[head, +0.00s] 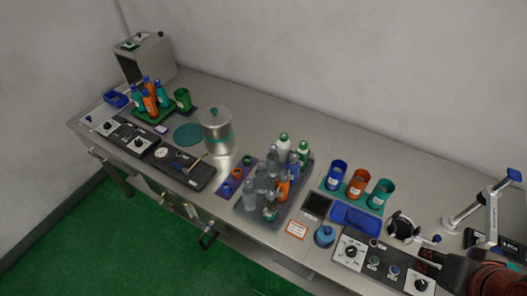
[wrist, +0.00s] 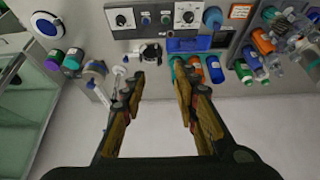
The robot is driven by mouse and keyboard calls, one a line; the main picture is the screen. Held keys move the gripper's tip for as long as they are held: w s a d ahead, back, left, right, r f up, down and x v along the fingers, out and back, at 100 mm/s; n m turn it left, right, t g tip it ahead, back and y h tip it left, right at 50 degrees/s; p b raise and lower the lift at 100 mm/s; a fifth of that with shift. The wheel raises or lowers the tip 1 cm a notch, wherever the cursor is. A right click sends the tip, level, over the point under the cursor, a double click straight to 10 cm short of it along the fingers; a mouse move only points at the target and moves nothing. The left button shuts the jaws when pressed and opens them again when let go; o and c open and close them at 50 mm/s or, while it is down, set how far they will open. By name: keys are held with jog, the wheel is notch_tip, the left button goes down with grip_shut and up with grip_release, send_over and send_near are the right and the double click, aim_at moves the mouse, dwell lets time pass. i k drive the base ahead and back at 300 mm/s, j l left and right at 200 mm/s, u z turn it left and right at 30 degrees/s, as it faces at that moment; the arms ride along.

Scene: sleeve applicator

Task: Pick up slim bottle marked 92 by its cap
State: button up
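I cannot read a 92 on any bottle, so I cannot tell which one is marked so. Slim orange and blue bottles (head: 149,103) stand upright in a green rack (head: 153,113) at the left in the head view. A grey tray (head: 247,216) in the middle holds clear, orange, blue and white green-capped bottles (head: 283,147). In the wrist view, similar bottles (wrist: 262,42) show at the right edge. My gripper (wrist: 163,88) is open and empty, with its two fingers well apart. It is away from the bottles. The head view shows only part of my arm at the lower right.
A metal canister (head: 217,133) stands between rack and tray. Blue, orange and green cups (head: 357,182) stand right of the tray. A control panel (head: 375,262) lies along the front edge, and a jointed stand (head: 491,205) rises at the right. The bench's back strip is clear.

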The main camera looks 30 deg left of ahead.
aim_at(249, 192)
jog(key=u, duration=1.5)
